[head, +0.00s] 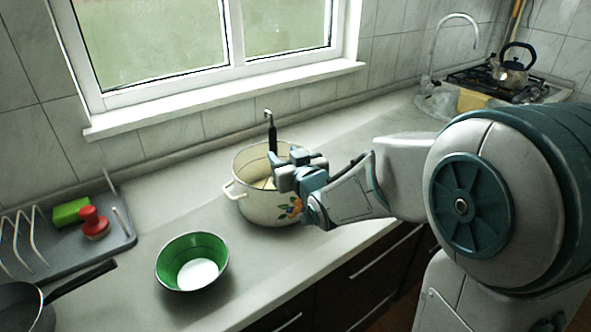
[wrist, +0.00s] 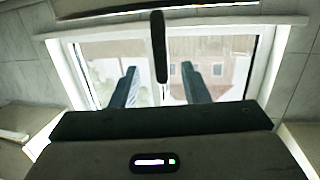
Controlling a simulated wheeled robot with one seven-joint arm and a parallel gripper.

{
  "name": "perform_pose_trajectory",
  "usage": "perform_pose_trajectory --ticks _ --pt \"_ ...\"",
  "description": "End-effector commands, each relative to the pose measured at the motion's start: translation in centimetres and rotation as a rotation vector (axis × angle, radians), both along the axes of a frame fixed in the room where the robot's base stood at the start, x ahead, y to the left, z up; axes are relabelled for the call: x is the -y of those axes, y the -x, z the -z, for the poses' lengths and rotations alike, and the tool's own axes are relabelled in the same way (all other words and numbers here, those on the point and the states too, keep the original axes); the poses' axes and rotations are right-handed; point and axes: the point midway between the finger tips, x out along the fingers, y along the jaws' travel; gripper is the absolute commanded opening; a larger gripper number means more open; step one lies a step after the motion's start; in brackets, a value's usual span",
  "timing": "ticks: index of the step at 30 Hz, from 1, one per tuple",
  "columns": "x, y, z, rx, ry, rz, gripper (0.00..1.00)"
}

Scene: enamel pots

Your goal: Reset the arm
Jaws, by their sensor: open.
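My gripper (head: 282,165) is at the near right side of the white enamel pot (head: 254,203), around rim height and overlapping the pot in the head view. In the wrist view, the two fingers of my gripper (wrist: 158,68) stand apart and point toward the window. A dark upright handle (head: 271,137) with a hooked top rises from the pot, behind my gripper. A dark handle (wrist: 158,40) also shows between the fingers in the wrist view, with gaps on both sides. The lower part of the handle is hidden in the head view.
A green bowl (head: 172,268) with a white bottom stands left of the pot. A grey rack (head: 117,240) holds a green sponge (head: 71,212) and a red-knobbed item (head: 94,222). A dark pan (head: 20,305) is lower left. A kettle (head: 512,70) stands on the far stove.

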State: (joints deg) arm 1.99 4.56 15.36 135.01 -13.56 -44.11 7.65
Motion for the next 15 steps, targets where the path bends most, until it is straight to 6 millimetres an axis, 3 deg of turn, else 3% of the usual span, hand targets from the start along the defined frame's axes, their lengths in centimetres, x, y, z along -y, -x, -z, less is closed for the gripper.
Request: perform_pose_trajectory --ticks 6,15 --pt "1.4 3.4 -0.4 0.002 0.001 0.0 0.41" --pt "2.3 5.5 -0.6 -0.001 0.002 0.002 0.41"
